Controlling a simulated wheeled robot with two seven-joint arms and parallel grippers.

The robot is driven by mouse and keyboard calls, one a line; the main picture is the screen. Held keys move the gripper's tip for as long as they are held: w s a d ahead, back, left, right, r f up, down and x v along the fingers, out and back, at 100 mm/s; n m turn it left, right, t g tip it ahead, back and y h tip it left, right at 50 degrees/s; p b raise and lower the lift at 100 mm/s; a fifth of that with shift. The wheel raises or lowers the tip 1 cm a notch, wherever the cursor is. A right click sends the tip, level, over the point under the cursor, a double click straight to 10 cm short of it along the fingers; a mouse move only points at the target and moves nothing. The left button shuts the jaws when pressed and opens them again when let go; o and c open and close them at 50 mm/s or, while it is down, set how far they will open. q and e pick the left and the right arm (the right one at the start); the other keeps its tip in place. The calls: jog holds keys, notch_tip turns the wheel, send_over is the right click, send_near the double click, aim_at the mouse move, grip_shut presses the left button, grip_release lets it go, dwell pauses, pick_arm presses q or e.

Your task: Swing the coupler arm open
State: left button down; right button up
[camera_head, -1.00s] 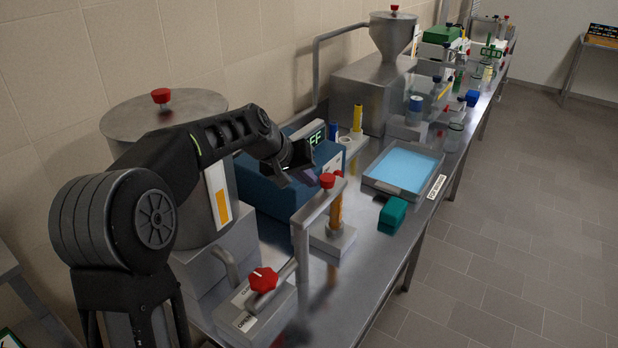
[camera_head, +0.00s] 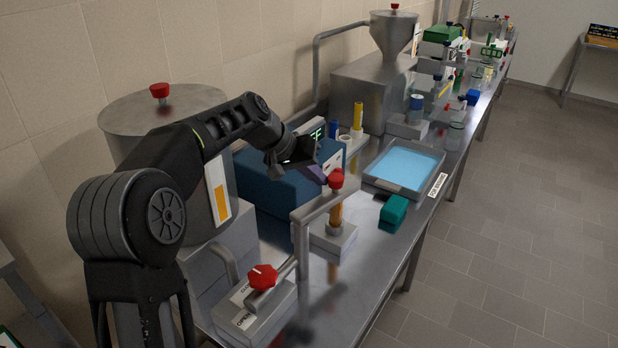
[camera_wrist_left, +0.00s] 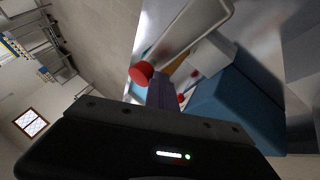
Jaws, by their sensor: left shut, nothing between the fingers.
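The coupler arm (camera_head: 318,204) is a grey bar on an upright post, with a red knob (camera_head: 337,178) near its far end. The bar's end is close to an orange cylinder (camera_head: 336,211) standing on a pale block. My left gripper (camera_head: 316,174) is shut and empty, with purple fingers just left of the red knob; I cannot tell whether they touch. In the left wrist view the purple fingers (camera_wrist_left: 161,92) show beside the red knob (camera_wrist_left: 141,73) and the grey bar (camera_wrist_left: 190,25). My right gripper is not in view.
A blue instrument box (camera_head: 270,185) stands behind the arm. A red valve handle (camera_head: 263,277) sits on a grey block in front. A teal block (camera_head: 393,210) and a tray of blue liquid (camera_head: 403,165) lie to the right. A large tank (camera_head: 165,112) stands left.

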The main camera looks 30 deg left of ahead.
aim_at(332, 200)
pick_arm(q)
jog(key=shift+d+f+m+g+h+b, duration=0.1)
jog(key=shift+d+m+g+h+b, duration=0.3)
jog(key=shift+d+m, duration=0.4)
jog(key=shift+s+d+b, duration=0.15)
jog(key=shift+s+d, duration=0.05)
jog(key=shift+d, duration=0.25)
jog(key=shift+s+d+b, duration=0.15)
jog(key=shift+s+d, duration=0.05)
jog(key=shift+d, duration=0.25)
jog(key=shift+s+d+m+g+h+b, duration=0.35)
jog(key=shift+d+m, duration=0.2)
jog(key=shift+m, duration=0.25)
jog(key=shift+s+d+b, duration=1.65)
jog(key=shift+s+b, duration=0.15)
jog(key=shift+s, duration=0.1)
jog(key=shift+r, duration=0.2)
jog(key=v, duration=0.7)
jog(key=shift+s+a+r, duration=0.15)
jog(key=shift+a, duration=0.2)
